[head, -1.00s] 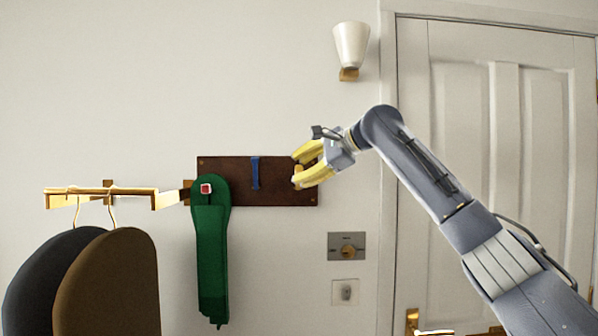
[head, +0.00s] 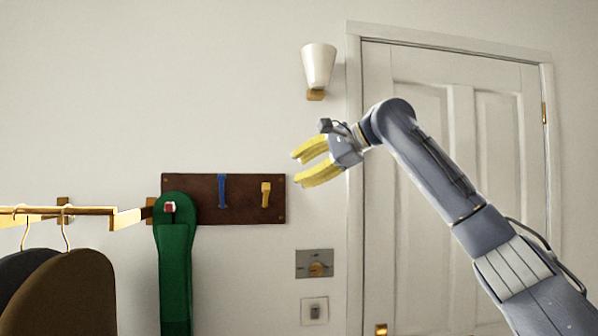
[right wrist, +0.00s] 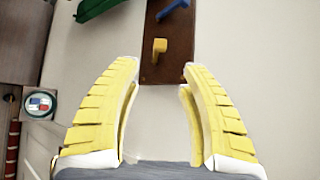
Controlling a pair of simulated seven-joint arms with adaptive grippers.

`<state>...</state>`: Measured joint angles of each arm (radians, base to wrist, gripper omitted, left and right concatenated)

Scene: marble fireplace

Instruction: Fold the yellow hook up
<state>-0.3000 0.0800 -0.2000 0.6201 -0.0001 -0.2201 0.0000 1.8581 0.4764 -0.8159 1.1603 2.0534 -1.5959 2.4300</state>
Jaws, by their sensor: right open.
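The yellow hook (head: 265,194) is on the right part of a dark wooden board (head: 243,214) on the wall. In the right wrist view the yellow hook (right wrist: 159,46) shows ahead, between and beyond the fingertips. My right gripper (head: 296,168) has yellow fingers. It is open and empty, to the right of the hook and a little above it in the head view, apart from it. The right wrist view shows the open right gripper (right wrist: 160,72) with the board beyond it. My left gripper is not in view.
A blue hook (head: 222,190) is left of the yellow one. A green hanging item (head: 175,260) covers a red-tipped hook (head: 169,207). A brass rail (head: 90,211) with hangers is at left. A wall plate (head: 314,263), a lamp (head: 318,66) and a door (head: 440,250) are near.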

